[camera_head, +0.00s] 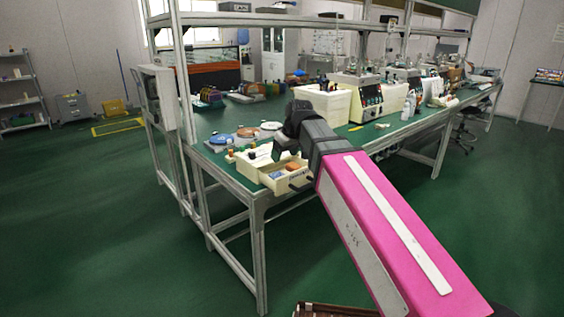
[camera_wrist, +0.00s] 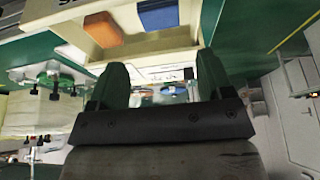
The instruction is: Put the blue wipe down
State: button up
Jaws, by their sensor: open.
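A small blue piece, which looks like the blue wipe (camera_head: 278,174), lies in an open cream drawer or box (camera_head: 257,175) at the bench's near corner. It also shows in the wrist view (camera_wrist: 158,14), cut by the top edge. An orange piece (camera_wrist: 102,29) lies beside it in the same box. My gripper (camera_wrist: 165,78) is open, with nothing seen between its fingers. The box is beyond the fingertips in the wrist view, apart from them. In the head view my dark gripper (camera_head: 299,117) is above the bench, up and right of the box; its fingertips are not clear.
The green bench (camera_head: 215,121) carries discs, including a blue one (camera_head: 220,139), and small bottles close to the box. A cream bin (camera_head: 325,103) and machines stand farther right. A metal frame post (camera_head: 184,75) rises at the left. The floor to the left is open.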

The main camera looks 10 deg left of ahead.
jog(key=shift+v, duration=0.75)
dwell(0.7)
